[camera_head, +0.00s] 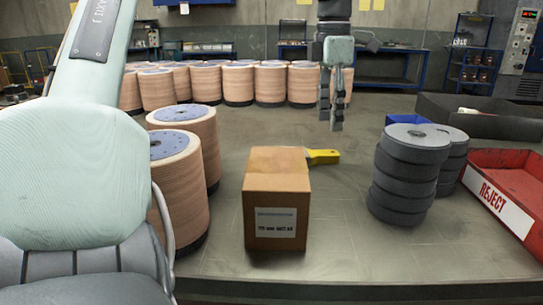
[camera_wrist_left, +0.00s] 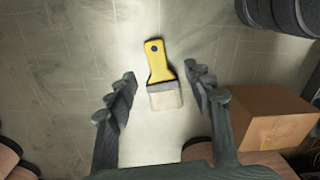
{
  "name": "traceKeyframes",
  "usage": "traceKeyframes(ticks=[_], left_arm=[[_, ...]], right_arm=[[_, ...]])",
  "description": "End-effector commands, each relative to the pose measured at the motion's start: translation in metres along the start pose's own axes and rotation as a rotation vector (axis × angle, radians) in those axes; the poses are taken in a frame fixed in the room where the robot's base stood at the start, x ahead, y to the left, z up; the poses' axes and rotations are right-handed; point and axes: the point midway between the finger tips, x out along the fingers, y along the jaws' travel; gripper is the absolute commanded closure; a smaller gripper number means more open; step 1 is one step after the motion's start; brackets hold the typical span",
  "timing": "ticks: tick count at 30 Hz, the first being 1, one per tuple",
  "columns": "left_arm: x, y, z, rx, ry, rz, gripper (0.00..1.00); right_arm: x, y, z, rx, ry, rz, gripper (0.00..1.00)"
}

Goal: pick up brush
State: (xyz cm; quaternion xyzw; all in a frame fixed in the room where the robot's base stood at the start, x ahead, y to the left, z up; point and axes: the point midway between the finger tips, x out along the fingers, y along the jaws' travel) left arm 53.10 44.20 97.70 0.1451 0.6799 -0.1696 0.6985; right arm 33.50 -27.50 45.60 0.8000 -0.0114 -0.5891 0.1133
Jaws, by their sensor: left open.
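The brush (camera_head: 322,156) lies on the table just behind the cardboard box. In the head view only its yellow handle shows, and the box hides the rest. In the left wrist view the whole brush (camera_wrist_left: 158,68) shows, with a yellow handle, a metal band and pale bristles. My left gripper (camera_head: 331,124) points down above the table, behind the box and near the brush. In the left wrist view its open fingers (camera_wrist_left: 160,76) appear on either side of the brush, with nothing held. My right gripper is not in view.
The cardboard box (camera_head: 276,205) stands close to the brush. Stacked dark discs (camera_head: 407,175) stand to the right, beside a red reject tray (camera_head: 510,185). The table (camera_head: 345,215) is clear between box and dark discs.

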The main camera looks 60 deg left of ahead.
Motion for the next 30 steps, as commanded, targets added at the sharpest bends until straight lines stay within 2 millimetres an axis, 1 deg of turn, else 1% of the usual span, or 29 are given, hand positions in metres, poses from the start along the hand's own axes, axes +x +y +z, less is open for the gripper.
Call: traceKeyframes(ticks=[3, 11, 19, 22, 28, 29, 30], left_arm=[[0.007, 0.002, -0.003, 0.018, 0.034, 0.027, 0.48], [0.035, 0.003, -0.006, 0.019, 0.035, 0.028, 0.48], [0.073, 0.003, -0.01, 0.018, 0.033, 0.028, 0.48], [0.079, 0.003, -0.01, 0.018, 0.032, 0.028, 0.48], [0.08, 0.004, -0.01, 0.018, 0.031, 0.029, 0.48], [0.08, 0.004, -0.01, 0.018, 0.031, 0.029, 0.49], [0.08, 0.004, -0.01, 0.018, 0.031, 0.029, 0.54]], right_arm=[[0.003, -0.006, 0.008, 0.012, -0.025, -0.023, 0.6], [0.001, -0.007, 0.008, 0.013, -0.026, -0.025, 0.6], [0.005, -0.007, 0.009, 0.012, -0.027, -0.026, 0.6], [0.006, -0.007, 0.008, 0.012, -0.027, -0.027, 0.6], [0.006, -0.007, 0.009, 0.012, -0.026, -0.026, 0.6], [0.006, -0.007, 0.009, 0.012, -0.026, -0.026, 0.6], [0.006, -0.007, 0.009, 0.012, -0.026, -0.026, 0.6]])
